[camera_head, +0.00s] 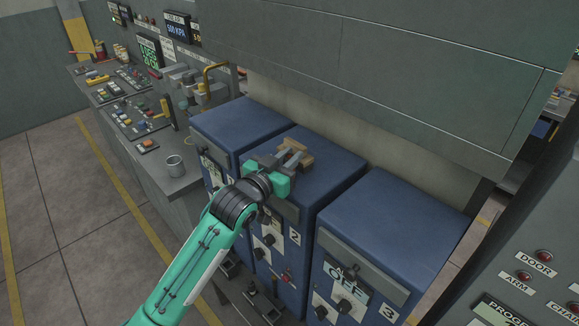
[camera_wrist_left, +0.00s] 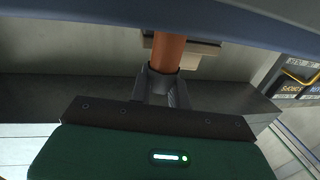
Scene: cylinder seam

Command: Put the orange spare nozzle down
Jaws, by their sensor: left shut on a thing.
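The orange spare nozzle (camera_wrist_left: 168,52) shows in the left wrist view as an upright-looking orange cylinder between the fingers of my left gripper (camera_wrist_left: 160,85). The gripper is shut on it. In the head view my left gripper (camera_head: 283,163) is at the top of the middle blue cabinet (camera_head: 318,165), the one marked 2. A small tan wooden block or stand (camera_head: 305,159) is at the fingertips there. It also shows behind the nozzle in the left wrist view (camera_wrist_left: 205,48). The nozzle cannot be made out in the head view. I cannot tell whether it touches the stand. My right gripper is not in view.
Blue cabinets stand on either side, one to the left (camera_head: 240,122) and one marked 3 to the right (camera_head: 395,225); their tops look clear. A large grey panel (camera_head: 400,70) overhangs behind.

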